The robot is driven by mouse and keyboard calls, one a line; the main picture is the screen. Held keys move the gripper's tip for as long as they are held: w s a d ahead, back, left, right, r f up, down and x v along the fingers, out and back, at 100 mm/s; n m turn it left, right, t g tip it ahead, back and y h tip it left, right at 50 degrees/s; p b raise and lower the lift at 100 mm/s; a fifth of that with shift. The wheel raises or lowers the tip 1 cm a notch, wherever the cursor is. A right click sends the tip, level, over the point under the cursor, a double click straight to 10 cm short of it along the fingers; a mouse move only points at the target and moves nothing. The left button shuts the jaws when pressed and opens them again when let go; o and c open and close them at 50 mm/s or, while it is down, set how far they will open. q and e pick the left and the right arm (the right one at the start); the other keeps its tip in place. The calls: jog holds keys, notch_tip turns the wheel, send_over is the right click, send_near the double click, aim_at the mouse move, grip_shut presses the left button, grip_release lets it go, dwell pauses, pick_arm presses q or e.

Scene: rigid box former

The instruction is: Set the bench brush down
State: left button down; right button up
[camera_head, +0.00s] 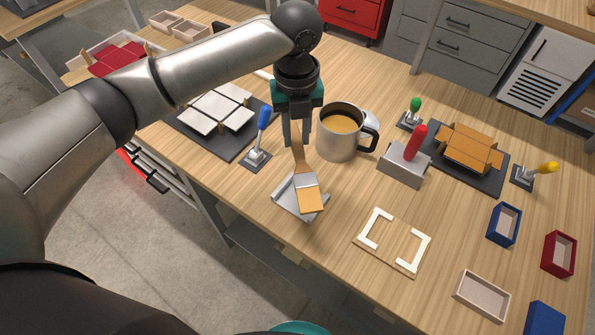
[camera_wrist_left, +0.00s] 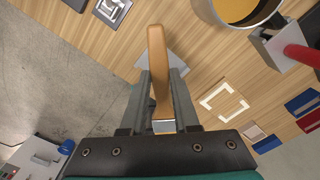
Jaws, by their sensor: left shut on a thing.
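The bench brush (camera_head: 306,181) has a wooden handle, a pale ferrule and tan bristles. In the left wrist view the brush handle (camera_wrist_left: 157,62) stands between the two fingers (camera_wrist_left: 160,95) of the gripper, pointing up the picture. My right gripper is not in view.
A steel mug (camera_head: 336,147) of brown liquid stands close right of the gripper. A blue-handled clamp (camera_head: 257,150) stands left, and a red-handled block (camera_head: 403,170) right. A board with white corner brackets (camera_head: 393,243) lies in front. Small boxes (camera_head: 482,296) stand at right.

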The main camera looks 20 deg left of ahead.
pick_arm(q)
notch_tip(320, 180, down, 12)
jog(key=shift+r+b, duration=0.1)
jog(key=shift+b, duration=0.65)
jog(key=c, duration=0.7)
grip_release()
jog(key=shift+o, duration=0.2)
notch_tip(320, 180, up, 12)
jog(key=shift+p, duration=0.85)
